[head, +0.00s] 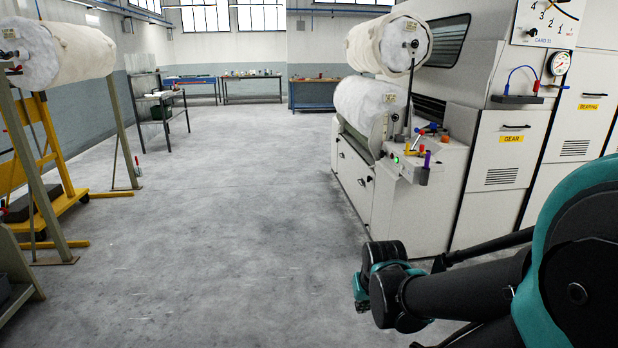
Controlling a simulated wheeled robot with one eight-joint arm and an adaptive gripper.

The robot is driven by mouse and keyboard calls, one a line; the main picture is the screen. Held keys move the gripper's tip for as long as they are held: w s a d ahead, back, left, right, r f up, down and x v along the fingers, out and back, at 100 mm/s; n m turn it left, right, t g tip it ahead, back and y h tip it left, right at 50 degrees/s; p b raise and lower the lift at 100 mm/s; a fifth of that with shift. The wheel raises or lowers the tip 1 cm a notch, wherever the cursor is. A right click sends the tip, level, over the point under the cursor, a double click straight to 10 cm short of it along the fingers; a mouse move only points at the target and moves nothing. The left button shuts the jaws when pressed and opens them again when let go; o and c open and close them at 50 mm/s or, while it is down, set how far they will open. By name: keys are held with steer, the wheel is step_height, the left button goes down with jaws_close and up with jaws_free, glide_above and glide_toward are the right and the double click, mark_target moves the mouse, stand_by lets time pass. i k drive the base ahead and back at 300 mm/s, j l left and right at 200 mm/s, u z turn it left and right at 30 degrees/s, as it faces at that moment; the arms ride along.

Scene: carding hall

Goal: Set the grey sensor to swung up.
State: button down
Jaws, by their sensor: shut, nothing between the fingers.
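I cannot make out for certain which part is the grey sensor. A white console (440,160) on the end of the carding machine carries several small coloured levers and knobs. A thin dark upright rod (409,90) rises from it in front of the fleece rolls. A small grey box (422,178) sits at its front edge beneath a purple piece. My arm is folded at the lower right, well short of the console. My gripper and its fingers do not show; they seem hidden behind my own arm links.
The carding machine (484,180) with its GEAR door fills the right side. A gauge (559,63) and a dial panel (549,22) are on its upper part. The floor (240,220) between is clear.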

mark_target(398, 138)
steer(key=i+j, duration=0.1)
steer(key=i, duration=3.25)
steer(key=l+z, duration=0.05)
steer(key=l, duration=0.05)
